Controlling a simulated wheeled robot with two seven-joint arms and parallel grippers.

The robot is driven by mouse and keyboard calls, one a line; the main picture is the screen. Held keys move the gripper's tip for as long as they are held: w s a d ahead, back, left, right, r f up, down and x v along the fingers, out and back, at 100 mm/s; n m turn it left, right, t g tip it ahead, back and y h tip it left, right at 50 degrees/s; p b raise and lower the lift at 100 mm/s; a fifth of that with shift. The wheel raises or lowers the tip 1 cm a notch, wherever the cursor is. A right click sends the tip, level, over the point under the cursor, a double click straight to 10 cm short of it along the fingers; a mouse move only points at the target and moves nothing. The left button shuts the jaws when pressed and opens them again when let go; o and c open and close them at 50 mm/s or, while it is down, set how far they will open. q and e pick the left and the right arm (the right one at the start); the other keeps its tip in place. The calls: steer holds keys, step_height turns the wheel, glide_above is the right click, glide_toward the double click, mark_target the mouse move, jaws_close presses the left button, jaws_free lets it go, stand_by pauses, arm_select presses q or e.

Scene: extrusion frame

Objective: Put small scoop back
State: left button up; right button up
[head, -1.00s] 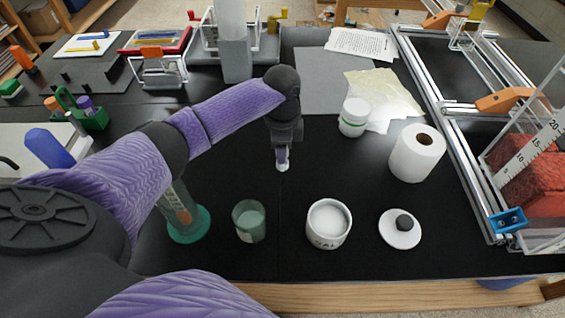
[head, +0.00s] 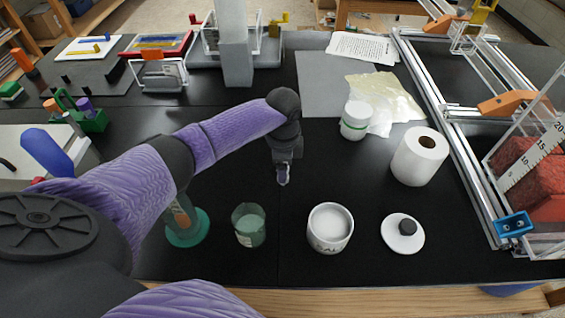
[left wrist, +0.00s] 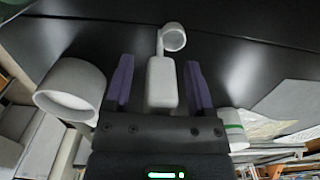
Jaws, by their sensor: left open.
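The small white scoop (left wrist: 161,82) shows in the left wrist view, with its thick handle between my two purple fingers and its round bowl beyond the fingertips. There are gaps between the handle and each finger. I cannot tell whether the scoop touches the table. My left gripper (head: 283,178) is open and points down above the black table, behind the labelled white jar; it also shows in the left wrist view (left wrist: 159,85). In the head view the scoop is not clearly seen. The labelled white jar (head: 330,245) stands open with white contents. My right gripper is not in view.
A lid with a black knob (head: 404,233) lies right of the jar. A greenish beaker (head: 249,240) stands left of it. A green-banded jar (head: 355,120), a paper roll (head: 419,157) and an aluminium frame (head: 455,160) are to the right. The table around the gripper is clear.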

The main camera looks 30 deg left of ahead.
arm_select(q)
step_height(320, 180, up, 11)
steer(key=p, duration=0.3)
steer(key=shift+r, duration=0.7)
